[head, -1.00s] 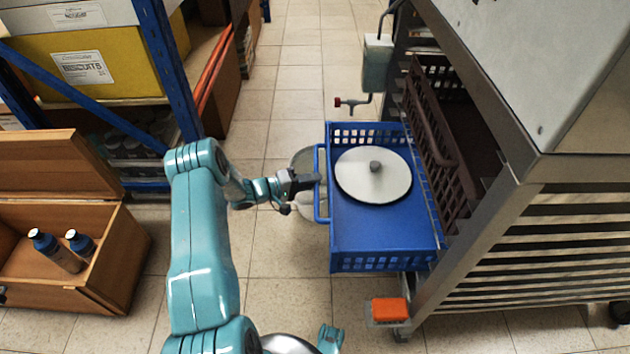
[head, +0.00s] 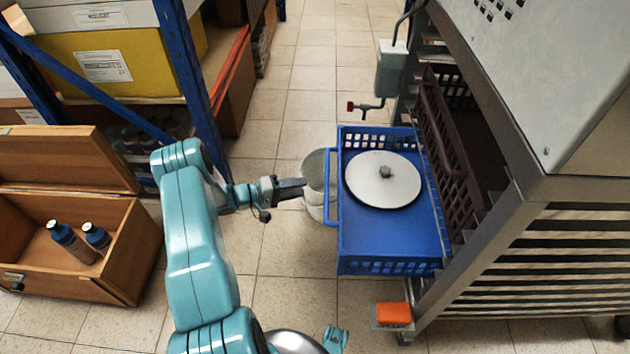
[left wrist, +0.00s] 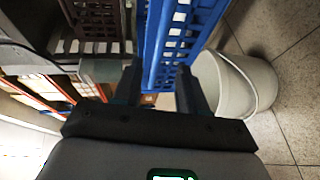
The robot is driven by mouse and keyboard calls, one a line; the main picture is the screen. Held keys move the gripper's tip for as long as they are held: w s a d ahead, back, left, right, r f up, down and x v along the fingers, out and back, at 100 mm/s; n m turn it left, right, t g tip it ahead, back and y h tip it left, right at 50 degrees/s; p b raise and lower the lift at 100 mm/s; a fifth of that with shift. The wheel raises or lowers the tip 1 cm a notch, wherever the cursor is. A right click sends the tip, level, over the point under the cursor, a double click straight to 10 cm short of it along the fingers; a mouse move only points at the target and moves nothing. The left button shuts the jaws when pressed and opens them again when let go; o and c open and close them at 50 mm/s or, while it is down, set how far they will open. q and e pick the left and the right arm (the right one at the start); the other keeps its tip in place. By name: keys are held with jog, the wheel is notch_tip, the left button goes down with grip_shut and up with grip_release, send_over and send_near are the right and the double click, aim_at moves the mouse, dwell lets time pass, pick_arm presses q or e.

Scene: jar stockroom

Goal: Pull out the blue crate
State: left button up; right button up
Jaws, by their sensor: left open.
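The blue crate (head: 385,235) sticks out of the left side of the metal rack, with a round pale lid with a dark knob (head: 383,180) lying in it. Its bar handle (head: 332,190) runs along the crate's left side. My left gripper (head: 303,188) is open and empty, a little left of the handle and apart from it. In the left wrist view the open fingers (left wrist: 160,88) point at the blue crate (left wrist: 178,40), which shows between and beyond them. My right gripper is not clearly in view; a small teal part of mine shows at the bottom.
A pale bucket (head: 317,178) stands on the floor behind my left gripper. The metal rack (head: 470,235) holds a brown crate (head: 445,140). An orange block (head: 394,314) sits at its foot. A wooden chest (head: 120,250) with bottles is at left. The tiled aisle is open.

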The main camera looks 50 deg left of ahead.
pick_arm(q)
jog(key=p+v, duration=0.1)
jog(key=v, duration=0.7)
jog(key=shift+r, duration=0.1)
